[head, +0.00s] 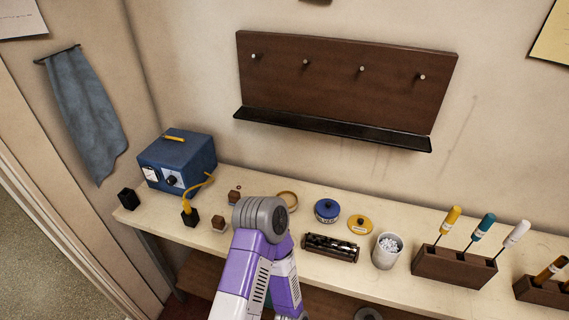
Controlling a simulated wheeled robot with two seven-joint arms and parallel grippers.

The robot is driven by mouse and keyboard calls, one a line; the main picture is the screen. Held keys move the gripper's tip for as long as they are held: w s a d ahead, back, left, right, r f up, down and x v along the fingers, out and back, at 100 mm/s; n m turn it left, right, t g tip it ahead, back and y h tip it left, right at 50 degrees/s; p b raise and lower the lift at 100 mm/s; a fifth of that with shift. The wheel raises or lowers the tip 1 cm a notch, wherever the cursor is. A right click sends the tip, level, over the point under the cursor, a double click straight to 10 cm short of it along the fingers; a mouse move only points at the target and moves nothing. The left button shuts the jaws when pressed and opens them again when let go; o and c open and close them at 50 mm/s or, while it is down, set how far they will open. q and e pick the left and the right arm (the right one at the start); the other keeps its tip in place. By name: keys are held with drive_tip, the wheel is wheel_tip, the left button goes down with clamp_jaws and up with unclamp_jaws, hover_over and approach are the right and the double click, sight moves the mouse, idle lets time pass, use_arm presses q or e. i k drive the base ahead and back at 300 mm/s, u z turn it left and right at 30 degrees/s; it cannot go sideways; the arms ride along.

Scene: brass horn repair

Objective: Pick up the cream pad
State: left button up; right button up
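I cannot make out the cream pad for certain. A round, shallow piece with a tan rim and pale middle (287,199) lies on the bench, partly behind my arm; I cannot tell whether it is the pad. Two small brown blocks (218,223) stand left of my arm, the nearer with something pale at its base. A purple and white arm of mine rises from the bottom edge to a grey joint over the bench, then bends back down. No gripper fingers show in the head view.
The cream bench (408,280) holds a blue box (178,160) with a yellow-handled tool, blue (327,210) and yellow (360,224) round tins, a dark tray (331,248), a white cup (387,251) and a screwdriver rack (453,267). A brown pegboard (345,90) with a ledge hangs above.

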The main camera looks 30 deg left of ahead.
sight(218, 222)
drive_tip(key=u, duration=1.85)
